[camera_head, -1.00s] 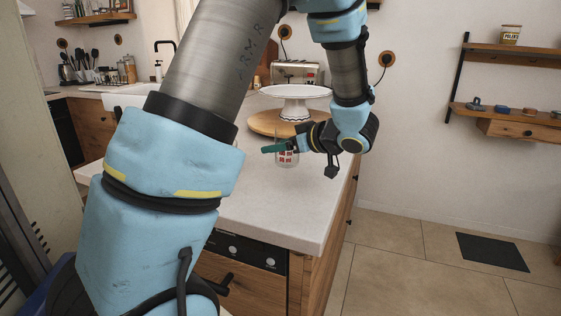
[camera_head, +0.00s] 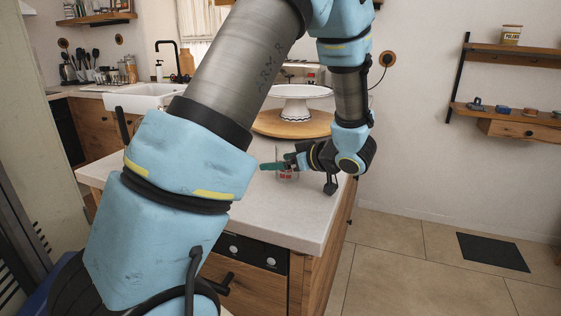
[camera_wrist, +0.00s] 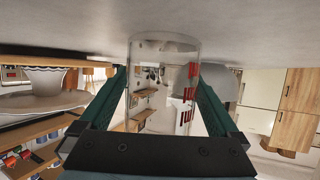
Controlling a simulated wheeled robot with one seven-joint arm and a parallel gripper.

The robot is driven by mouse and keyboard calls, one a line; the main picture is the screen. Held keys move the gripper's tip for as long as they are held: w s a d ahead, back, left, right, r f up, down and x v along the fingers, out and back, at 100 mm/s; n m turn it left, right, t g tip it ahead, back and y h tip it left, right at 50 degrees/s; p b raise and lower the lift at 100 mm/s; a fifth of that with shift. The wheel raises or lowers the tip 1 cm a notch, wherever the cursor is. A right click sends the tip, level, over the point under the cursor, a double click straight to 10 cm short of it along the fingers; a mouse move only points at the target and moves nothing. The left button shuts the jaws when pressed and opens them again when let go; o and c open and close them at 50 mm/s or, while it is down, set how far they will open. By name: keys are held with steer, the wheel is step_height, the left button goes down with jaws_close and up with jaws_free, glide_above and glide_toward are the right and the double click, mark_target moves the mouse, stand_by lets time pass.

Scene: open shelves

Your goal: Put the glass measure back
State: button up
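The glass measure (camera_head: 287,176) is a clear cup with red markings, near the right part of the white counter. In the wrist view the glass measure (camera_wrist: 163,80) fills the space between the two green fingers. My gripper (camera_head: 273,166) comes in from the right and is shut on the glass. It also shows in the wrist view (camera_wrist: 161,85). The glass looks upright, low over the counter. I cannot tell whether its base touches the surface.
A white cake stand (camera_head: 294,92) stands on a round wooden board (camera_head: 265,124) behind the gripper. The front of the counter (camera_head: 285,220) is clear. Wall shelves (camera_head: 520,113) hold small items at the right.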

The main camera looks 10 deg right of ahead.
steer(key=shift+d+r, duration=0.1)
steer(key=shift+r, duration=0.15)
steer(key=b+v, duration=0.1)
steer(key=v, duration=1)
steer(key=shift+s+d+r, duration=0.1)
steer(key=shift+s+d, duration=0.1)
steer(key=shift+s, duration=0.15)
